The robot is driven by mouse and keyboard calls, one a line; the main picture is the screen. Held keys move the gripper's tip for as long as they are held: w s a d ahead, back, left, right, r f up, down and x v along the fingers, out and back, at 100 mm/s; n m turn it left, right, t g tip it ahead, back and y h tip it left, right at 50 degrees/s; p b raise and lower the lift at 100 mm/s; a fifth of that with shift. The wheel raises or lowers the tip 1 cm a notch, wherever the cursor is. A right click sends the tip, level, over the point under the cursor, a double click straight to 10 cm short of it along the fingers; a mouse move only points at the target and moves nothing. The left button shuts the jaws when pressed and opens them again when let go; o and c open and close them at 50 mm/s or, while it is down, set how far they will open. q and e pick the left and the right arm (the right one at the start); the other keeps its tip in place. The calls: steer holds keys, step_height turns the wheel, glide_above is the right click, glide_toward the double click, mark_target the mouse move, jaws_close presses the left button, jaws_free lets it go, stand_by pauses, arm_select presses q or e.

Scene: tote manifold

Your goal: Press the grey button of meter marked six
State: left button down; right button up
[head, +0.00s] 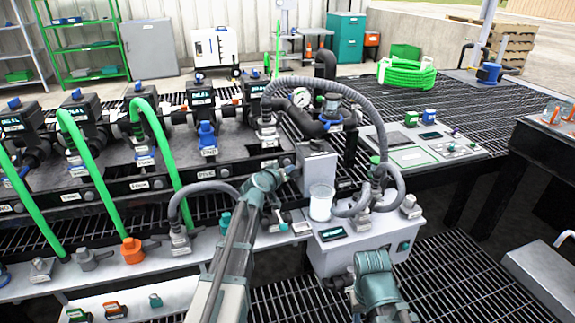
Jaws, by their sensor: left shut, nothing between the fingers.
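A row of dark meters with small lit displays runs along the black rack at the left. The rightmost meter (257,90) stands behind a grey corrugated hose, and another meter (202,98) with a blue valve is left of it. Small white label plates (268,164) sit on the rail below; I cannot read a six for sure. No grey button can be made out. My left gripper (293,171) is shut and empty, beside a grey box (317,163), below and in front of the rightmost meter. My right arm is at the bottom centre; its fingers cannot be made out.
The grey corrugated hose (345,88) loops over the centre. A white cup (320,203) stands on a grey control box (365,238). A panel (412,150) lies at the right. Open grating (470,270) is at lower right.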

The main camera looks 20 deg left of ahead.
arm_select(q)
steer(key=shift+w+a, duration=0.1)
steer(key=shift+w, duration=0.05)
steer(key=shift+w+a, duration=0.15)
steer(key=shift+w, duration=0.05)
steer(key=shift+w+a, duration=0.35)
steer(key=shift+w, duration=0.15)
stand_by(1.1)
steer(key=shift+s+d, duration=0.55)
steer(key=shift+s, duration=0.3)
steer(key=shift+s+d, duration=0.1)
steer(key=shift+s, duration=0.05)
steer(key=s+d, duration=0.1)
steer(key=s, duration=0.1)
steer(key=s+d, duration=0.1)
steer(key=s, duration=0.1)
steer(key=shift+d, duration=0.35)
stand_by(0.5)
